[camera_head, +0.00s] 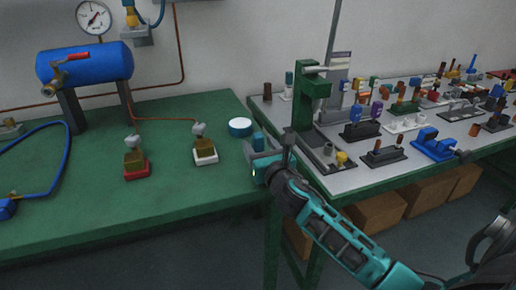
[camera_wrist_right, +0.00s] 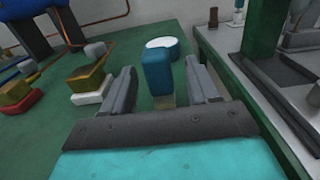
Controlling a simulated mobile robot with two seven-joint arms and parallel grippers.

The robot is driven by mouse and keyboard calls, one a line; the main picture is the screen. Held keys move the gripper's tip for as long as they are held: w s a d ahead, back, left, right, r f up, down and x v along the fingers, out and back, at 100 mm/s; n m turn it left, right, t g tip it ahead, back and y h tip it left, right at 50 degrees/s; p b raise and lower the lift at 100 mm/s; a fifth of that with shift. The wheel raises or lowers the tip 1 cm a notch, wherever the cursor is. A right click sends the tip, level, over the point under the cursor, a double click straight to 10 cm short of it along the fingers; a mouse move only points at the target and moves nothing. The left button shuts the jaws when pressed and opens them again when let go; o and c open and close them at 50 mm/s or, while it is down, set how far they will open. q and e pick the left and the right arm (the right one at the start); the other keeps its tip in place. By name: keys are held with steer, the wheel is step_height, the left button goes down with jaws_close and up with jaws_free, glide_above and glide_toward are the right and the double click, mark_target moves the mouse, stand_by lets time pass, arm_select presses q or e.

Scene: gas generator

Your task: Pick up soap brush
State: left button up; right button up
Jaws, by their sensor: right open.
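The likely soap brush, a small upright blue block (camera_wrist_right: 157,72) with a paler lower part, stands between the spread fingers of my right gripper (camera_wrist_right: 162,85) in the wrist view. Gaps show on both sides of it. In the head view its blue top (camera_head: 258,141) shows by my right gripper (camera_head: 262,158), which is open near the right edge of the green table (camera_head: 190,185). The gripper hides its lower part there. A round white-topped dish with a blue side (camera_head: 240,126) lies just behind it; it also shows in the wrist view (camera_wrist_right: 162,46). My left gripper is not in view.
Two yellowish blocks with grey knobs stand on a red base (camera_head: 136,170) and a white base (camera_head: 206,157) to the left. A blue tank (camera_head: 90,62) stands at the back left. A grey-topped table (camera_head: 400,165) with a green press (camera_head: 310,95) and several fixtures adjoins at right.

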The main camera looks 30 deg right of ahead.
mark_target(256, 140)
steer(key=x, duration=0.2)
steer(key=shift+w, duration=0.3)
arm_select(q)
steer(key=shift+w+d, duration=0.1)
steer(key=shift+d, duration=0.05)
arm_select(e)
steer(key=shift+w+d, duration=0.1)
steer(key=shift+w, duration=0.3)
steer(key=shift+c, duration=0.4)
steer(key=c, duration=1)
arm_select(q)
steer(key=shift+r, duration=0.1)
arm_select(e)
steer(key=shift+r, duration=0.15)
steer(key=shift+r, duration=0.3)
arm_select(q)
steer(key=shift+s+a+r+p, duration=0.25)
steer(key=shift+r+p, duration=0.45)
steer(key=shift+p, duration=0.4)
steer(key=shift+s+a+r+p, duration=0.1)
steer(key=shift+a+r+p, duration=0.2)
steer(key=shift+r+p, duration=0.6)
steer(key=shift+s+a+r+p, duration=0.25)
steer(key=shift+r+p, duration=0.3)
steer(key=shift+p, duration=0.7)
arm_select(e)
steer(key=shift+r, duration=9.6)
